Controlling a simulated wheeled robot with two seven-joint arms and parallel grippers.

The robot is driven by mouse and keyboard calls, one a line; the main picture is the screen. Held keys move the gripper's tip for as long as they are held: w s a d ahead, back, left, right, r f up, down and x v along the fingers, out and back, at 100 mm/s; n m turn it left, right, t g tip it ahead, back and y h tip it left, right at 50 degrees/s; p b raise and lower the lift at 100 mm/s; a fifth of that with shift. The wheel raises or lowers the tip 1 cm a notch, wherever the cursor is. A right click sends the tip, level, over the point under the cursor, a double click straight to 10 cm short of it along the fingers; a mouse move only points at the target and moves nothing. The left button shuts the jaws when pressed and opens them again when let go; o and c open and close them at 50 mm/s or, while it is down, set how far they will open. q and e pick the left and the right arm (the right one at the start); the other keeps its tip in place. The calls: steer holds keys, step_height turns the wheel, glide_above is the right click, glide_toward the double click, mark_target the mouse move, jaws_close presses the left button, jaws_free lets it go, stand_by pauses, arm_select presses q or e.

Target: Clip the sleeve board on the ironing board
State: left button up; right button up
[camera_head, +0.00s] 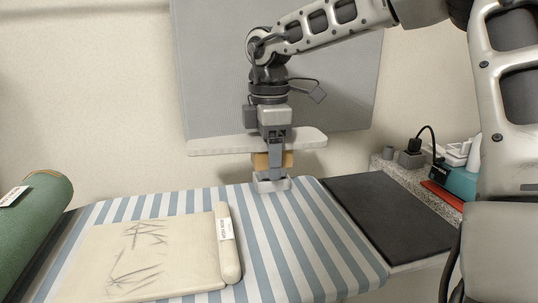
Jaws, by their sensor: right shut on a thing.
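The sleeve board (212,147) is a long pale board with a tan block and a light grey clip (271,185) under it. My right gripper (275,168) comes down from above and is shut on it around the middle. The board is roughly level, and the clip is at the far edge of the ironing board (297,233), which has a blue and white striped cover. I cannot tell whether the clip touches or grips that edge. The far side of the clip is hidden. My left gripper is not in view.
A cream folded cloth or pad (140,262) with dark marks and a labelled roll (228,245) lie on the ironing board. A green roll (38,225) is at left. A dark panel (390,215) and a speckled ledge with a teal box (455,180) are at right.

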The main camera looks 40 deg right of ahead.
steer(key=shift+f+b, duration=0.9)
steer(key=shift+f, duration=0.15)
steer(key=o, duration=1.4)
steer(key=shift+c, duration=0.2)
steer(key=shift+r, duration=0.35)
step_height(320, 180, up, 14)
steer(key=p, duration=0.3)
steer(key=shift+r, duration=0.7)
